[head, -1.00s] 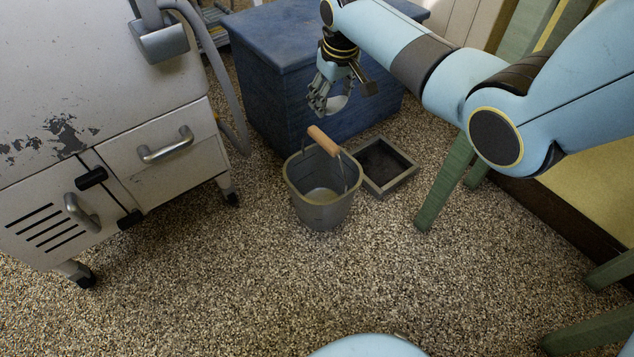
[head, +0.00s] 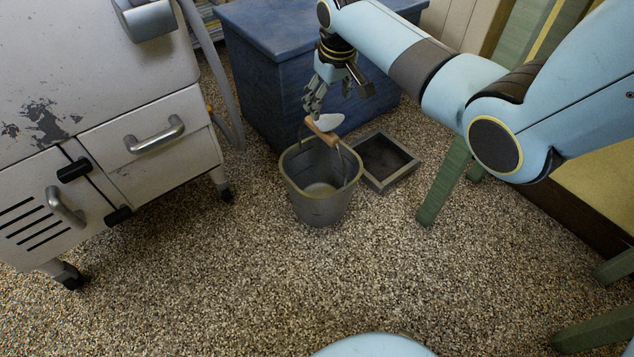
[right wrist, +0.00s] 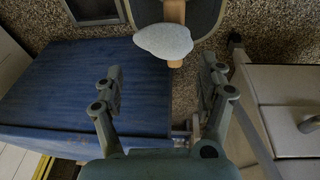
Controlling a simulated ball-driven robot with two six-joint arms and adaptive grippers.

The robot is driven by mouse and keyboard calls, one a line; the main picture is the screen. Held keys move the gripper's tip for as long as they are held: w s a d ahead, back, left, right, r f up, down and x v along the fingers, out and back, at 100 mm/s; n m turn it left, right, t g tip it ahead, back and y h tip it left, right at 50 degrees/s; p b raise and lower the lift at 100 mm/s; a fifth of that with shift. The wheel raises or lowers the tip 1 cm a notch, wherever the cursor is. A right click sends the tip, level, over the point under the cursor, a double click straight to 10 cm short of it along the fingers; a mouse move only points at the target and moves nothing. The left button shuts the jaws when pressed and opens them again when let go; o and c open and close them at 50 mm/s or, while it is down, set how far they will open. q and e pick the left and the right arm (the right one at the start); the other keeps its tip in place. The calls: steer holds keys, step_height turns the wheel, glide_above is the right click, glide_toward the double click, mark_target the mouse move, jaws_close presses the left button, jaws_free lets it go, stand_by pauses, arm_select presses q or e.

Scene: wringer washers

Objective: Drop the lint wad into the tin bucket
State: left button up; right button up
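The lint wad (head: 325,123) is a pale grey lump just below my right gripper (head: 330,98), over the back of the tin bucket (head: 318,200) near its wooden handle grip. In the right wrist view the wad (right wrist: 163,42) lies beyond the open fingertips of my right gripper (right wrist: 160,72), clear of both, and overlaps the handle grip. I cannot tell whether it touches the grip or is in mid-air. The bucket stands upright on the floor, and its visible inside looks empty. My left gripper is not in view.
A blue chest (head: 270,70) stands behind the bucket. A shallow dark square tray (head: 408,172) lies right of it. A worn white washer cabinet (head: 150,145) is at the left, green legs (head: 445,180) at the right. The front floor is clear.

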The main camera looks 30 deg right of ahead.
steer(key=shift+o, duration=1.3)
steer(key=shift+r, duration=0.1)
steer(key=v, duration=1.1)
steer(key=shift+r, duration=0.35)
steer(key=shift+s, duration=0.15)
